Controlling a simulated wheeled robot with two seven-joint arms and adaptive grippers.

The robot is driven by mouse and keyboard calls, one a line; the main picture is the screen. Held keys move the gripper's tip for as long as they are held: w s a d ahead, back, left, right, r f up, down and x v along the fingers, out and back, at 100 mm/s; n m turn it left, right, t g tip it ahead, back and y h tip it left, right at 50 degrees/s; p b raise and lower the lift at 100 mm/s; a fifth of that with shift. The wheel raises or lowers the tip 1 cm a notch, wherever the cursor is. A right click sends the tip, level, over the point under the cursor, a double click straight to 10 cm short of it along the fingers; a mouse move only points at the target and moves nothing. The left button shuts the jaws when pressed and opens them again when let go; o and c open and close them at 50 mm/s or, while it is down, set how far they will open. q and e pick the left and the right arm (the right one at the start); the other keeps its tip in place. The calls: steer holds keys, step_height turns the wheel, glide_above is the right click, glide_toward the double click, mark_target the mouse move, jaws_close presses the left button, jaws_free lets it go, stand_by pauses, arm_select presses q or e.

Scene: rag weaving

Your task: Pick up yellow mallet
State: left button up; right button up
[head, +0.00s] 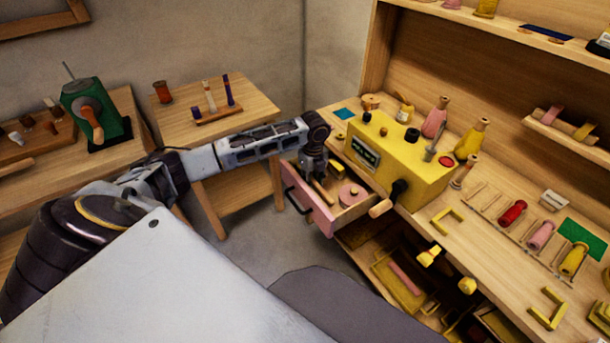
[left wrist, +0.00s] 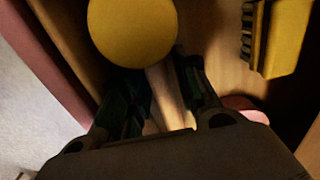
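The yellow mallet shows in the left wrist view, with a round yellow head (left wrist: 133,32) at the top and a pale wooden handle (left wrist: 163,88) running down between my fingers. My left gripper (head: 316,176) reaches down into the open pink-fronted drawer (head: 316,212). In the left wrist view, its two dark fingers (left wrist: 162,82) stand on either side of the handle, close to it. I cannot tell whether they press on it. In the head view the mallet is mostly hidden by the gripper. My right gripper is not in view.
A yellow brush (left wrist: 283,35) and a pink disc (head: 351,194) lie in the drawer near the gripper. A yellow machine (head: 400,155) with a crank stands on the workbench (head: 425,220) just right of the drawer. A small table (head: 245,110) stands behind my left arm.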

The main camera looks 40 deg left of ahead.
arm_select(q)
steer(key=shift+f, duration=0.7)
steer(key=shift+r, duration=0.1)
jaws_close()
